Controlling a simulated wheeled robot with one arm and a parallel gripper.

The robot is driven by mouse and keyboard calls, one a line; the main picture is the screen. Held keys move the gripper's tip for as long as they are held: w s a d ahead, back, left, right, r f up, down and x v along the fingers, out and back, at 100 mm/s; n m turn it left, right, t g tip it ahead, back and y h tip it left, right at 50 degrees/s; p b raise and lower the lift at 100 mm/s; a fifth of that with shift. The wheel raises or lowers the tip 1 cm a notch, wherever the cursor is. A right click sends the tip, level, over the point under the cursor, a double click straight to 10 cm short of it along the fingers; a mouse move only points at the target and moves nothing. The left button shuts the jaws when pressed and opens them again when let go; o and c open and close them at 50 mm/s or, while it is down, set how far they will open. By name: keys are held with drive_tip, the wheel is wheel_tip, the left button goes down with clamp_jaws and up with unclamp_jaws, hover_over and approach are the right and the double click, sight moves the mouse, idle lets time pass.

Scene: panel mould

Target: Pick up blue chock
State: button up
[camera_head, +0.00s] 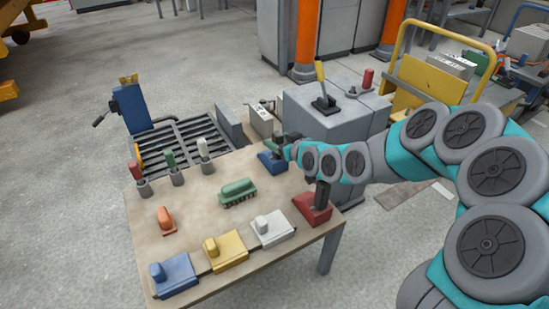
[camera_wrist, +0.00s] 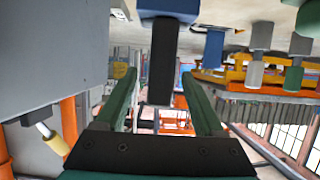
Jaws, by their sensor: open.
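A blue chock (camera_head: 272,162) with a dark upright handle stands at the back right of the table. In the wrist view, which is upside down, its blue base (camera_wrist: 168,7) is at the top and its dark handle (camera_wrist: 163,45) reaches down between my fingers. My gripper (camera_head: 284,145) is at this chock, level with its handle. In the wrist view my gripper (camera_wrist: 160,74) is open, with a gap on each side of the handle. A second blue piece (camera_head: 178,276) with a blue knob lies at the table's front left corner, far from my gripper.
The table (camera_head: 185,212) also holds yellow (camera_head: 229,252), white (camera_head: 273,231) and red (camera_head: 314,209) pieces, a green ribbed block (camera_head: 238,193) and an orange piece (camera_head: 166,220). A grey cabinet (camera_head: 335,125) with a lever stands behind, close to my arm.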

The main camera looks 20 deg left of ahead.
drive_tip(key=shift+x, duration=2.6)
drive_tip(key=shift+s, duration=0.1)
clamp_jaws()
